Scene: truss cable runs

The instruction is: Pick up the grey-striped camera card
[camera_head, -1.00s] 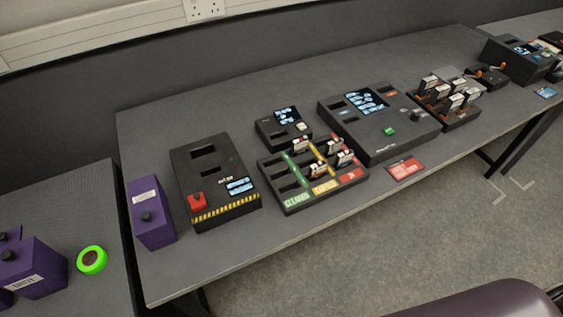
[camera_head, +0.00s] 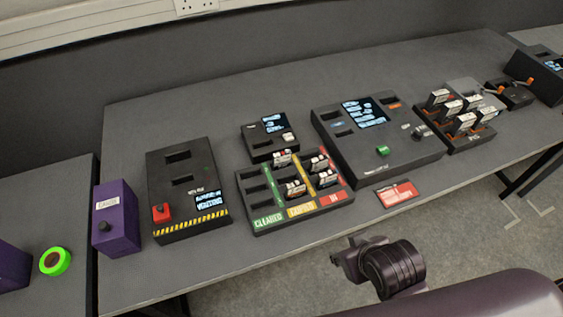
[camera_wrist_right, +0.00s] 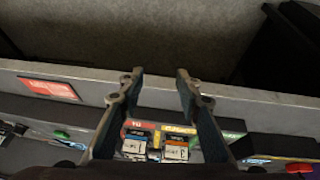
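Several small cards with pale labels stand in a black sorting tray (camera_head: 253,186) with green, yellow and red strips. They include a rear card (camera_head: 281,159), a front card (camera_head: 295,188) and two at the right. In the right wrist view, a blue-striped card (camera_wrist_right: 134,146) and an orange-striped card (camera_wrist_right: 176,150) show beyond the fingers. I cannot make out which card is grey-striped. My right gripper (camera_wrist_right: 158,75) is open and empty, apart from the cards. In the head view, my right wrist is in front of the table's front edge. My left gripper is out of view.
A black console (camera_head: 382,150) stands right of the tray, with a red placard (camera_head: 396,194) before it. A card rack (camera_head: 468,137) stands farther right. A hazard-striped box (camera_head: 188,222) and purple box (camera_head: 116,236) stand left. The table's front strip is mostly clear.

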